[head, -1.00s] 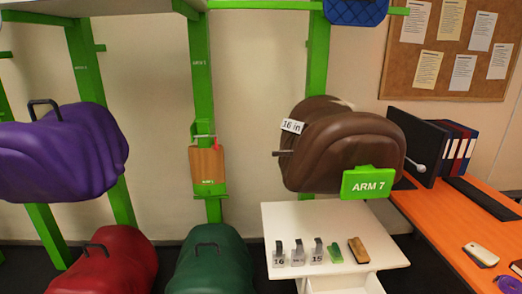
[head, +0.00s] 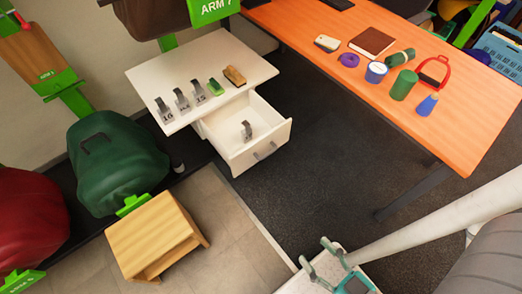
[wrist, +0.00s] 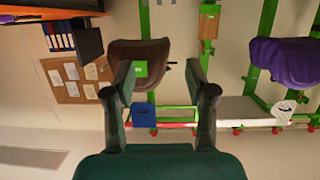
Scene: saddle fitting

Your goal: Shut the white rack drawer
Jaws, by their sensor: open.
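The white rack drawer (head: 248,130) stands pulled out below the white rack top (head: 150,90) in the head view. A grey clip-like piece (head: 247,130) lies inside it, and a dark handle (head: 265,151) is on its front. My gripper (head: 322,253) is low in the head view, apart from the drawer, to its lower right. Its two fingers are spread with nothing between them. In the wrist view my gripper (wrist: 160,95) is also open and empty, facing the wall and the brown saddle (wrist: 138,52). The drawer cannot be made out in the wrist view.
Several tagged clips, a green block (head: 215,87) and a brush (head: 235,76) sit on the rack top. An orange desk (head: 400,70) with several items is at the right. A wooden stool (head: 155,235) stands at lower left. Dark floor (head: 330,140) between drawer and desk is clear.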

